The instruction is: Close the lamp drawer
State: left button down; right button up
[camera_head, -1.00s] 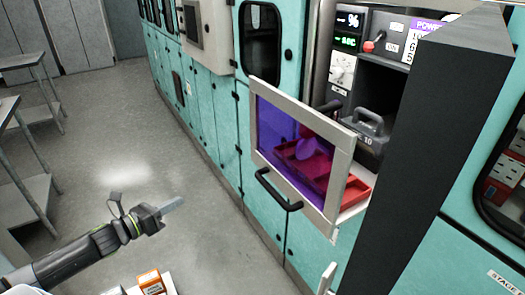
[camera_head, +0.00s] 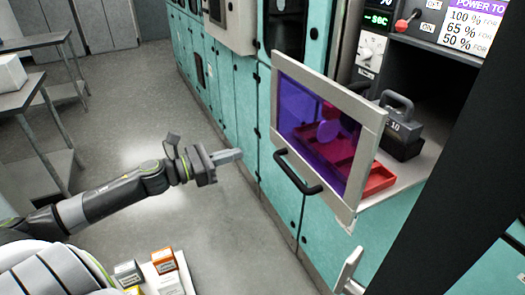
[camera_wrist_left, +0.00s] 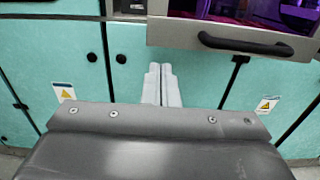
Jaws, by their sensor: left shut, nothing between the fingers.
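The lamp drawer (camera_head: 360,187) stands pulled out from the teal cabinet, its pale frame holding a purple see-through pane. A black bar handle (camera_head: 296,175) is on its front; the handle also shows at the upper right in the left wrist view (camera_wrist_left: 245,45). A red tray (camera_head: 378,180) is partly seen in the drawer. My left gripper (camera_head: 228,156) is shut and empty, left of the handle and apart from it. Its closed fingers show in the left wrist view (camera_wrist_left: 161,85), below and left of the drawer. A pale piece at the bottom right may be my right gripper (camera_head: 350,270); its jaws cannot be made out.
A dark weight (camera_head: 400,125) marked 10 sits in an open bay behind the drawer. A dark upright panel (camera_head: 445,165) stands close on the right. Small boxes (camera_head: 163,262) lie at the bottom. Grey tables (camera_head: 40,88) stand far left, with open floor between.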

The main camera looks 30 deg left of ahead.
aim_at(273, 143)
pick_arm(q)
jog(key=p+x, duration=0.4)
jog(key=x, duration=0.3)
jog(key=shift+r+p, duration=0.2)
jog(key=shift+p, duration=0.1)
jog(key=shift+f+p+x, duration=0.2)
jog(key=shift+p+x, duration=0.15)
jog(key=shift+x, duration=0.55)
